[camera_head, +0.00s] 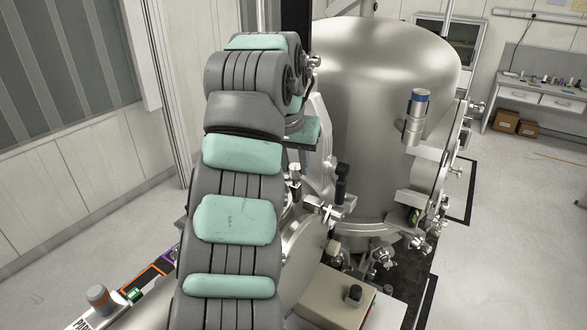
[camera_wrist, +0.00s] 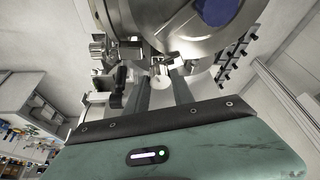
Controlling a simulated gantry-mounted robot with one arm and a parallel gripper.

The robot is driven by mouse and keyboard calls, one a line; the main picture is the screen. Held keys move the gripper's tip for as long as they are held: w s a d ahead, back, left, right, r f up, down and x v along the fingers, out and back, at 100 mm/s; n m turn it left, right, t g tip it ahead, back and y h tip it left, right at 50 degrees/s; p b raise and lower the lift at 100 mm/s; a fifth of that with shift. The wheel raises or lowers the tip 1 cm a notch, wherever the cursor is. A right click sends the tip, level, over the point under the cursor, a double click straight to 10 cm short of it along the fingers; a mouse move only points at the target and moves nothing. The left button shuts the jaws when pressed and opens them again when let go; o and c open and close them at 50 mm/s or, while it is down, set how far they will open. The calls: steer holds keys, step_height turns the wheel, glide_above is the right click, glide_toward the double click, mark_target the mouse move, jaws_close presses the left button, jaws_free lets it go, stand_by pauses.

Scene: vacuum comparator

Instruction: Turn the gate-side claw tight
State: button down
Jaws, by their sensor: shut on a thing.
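In the wrist view my gripper (camera_wrist: 162,74) has its two grey fingers closed in around a small metal claw (camera_wrist: 160,82) at the rim of a round flange (camera_wrist: 185,45). The claw's pale round end shows between the fingers; the rest of it is largely hidden. Whether it sits tight on the flange cannot be told. In the head view my own arm covers the left middle, and my gripper cannot be made out there. Metal clamp parts (camera_head: 325,209) show just right of my arm.
A large steel vessel (camera_head: 385,100) stands behind and right of my arm. A blue-capped cylinder (camera_head: 417,110) and several clamps stick out on its right side. A beige box (camera_head: 345,298) with a black knob is in front. Bare floor lies at the right.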

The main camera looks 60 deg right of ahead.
steer(key=n, duration=0.2)
steer(key=n+t+p, duration=0.1)
steer(key=n, duration=0.1)
steer(key=shift+s+r+t+y+p, duration=0.1)
steer(key=shift+s+t+y+p, duration=0.05)
steer(key=shift+t+y+p, duration=0.2)
steer(key=shift+d+n+t+y+p, duration=0.1)
steer(key=shift+n+t+y+p, duration=0.45)
steer(key=shift+n, duration=1.05)
steer(key=c, duration=1.1)
jaws_free()
steer(key=shift+p+v, duration=5.3)
steer(key=shift+p, duration=0.3)
